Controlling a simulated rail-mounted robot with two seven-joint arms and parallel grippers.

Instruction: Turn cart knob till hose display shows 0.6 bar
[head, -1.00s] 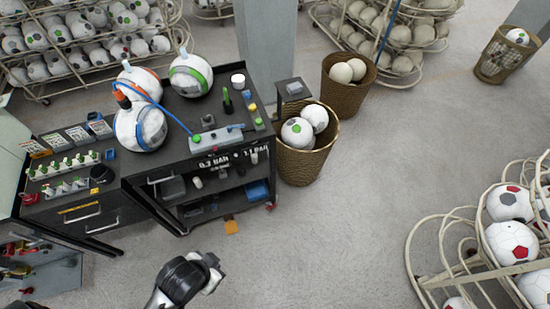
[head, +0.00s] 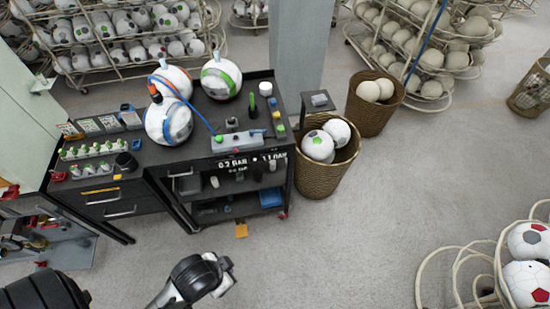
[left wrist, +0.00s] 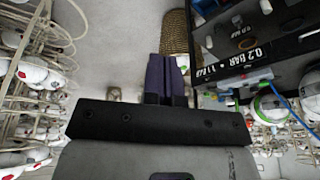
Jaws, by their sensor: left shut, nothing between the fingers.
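The black cart (head: 150,166) stands at the left of the head view. A grey control box (head: 238,142) with a green button and small coloured parts sits on its front edge; which part is the knob I cannot tell. A blue hose (head: 199,112) runs to the box from the balls. White lettering on the cart front (head: 230,162) seems to read 0.2 BAR and 1.1 BAR, with smaller unreadable text below. The lettering also shows in the left wrist view (left wrist: 240,59). My left gripper (left wrist: 165,62) is shut and empty, apart from the cart.
White balls (head: 168,121) lie on the cart top. A wicker basket of balls (head: 322,178) stands close to the cart's right side. A ball rack (head: 492,262) is at lower right. The floor (head: 350,250) between is clear.

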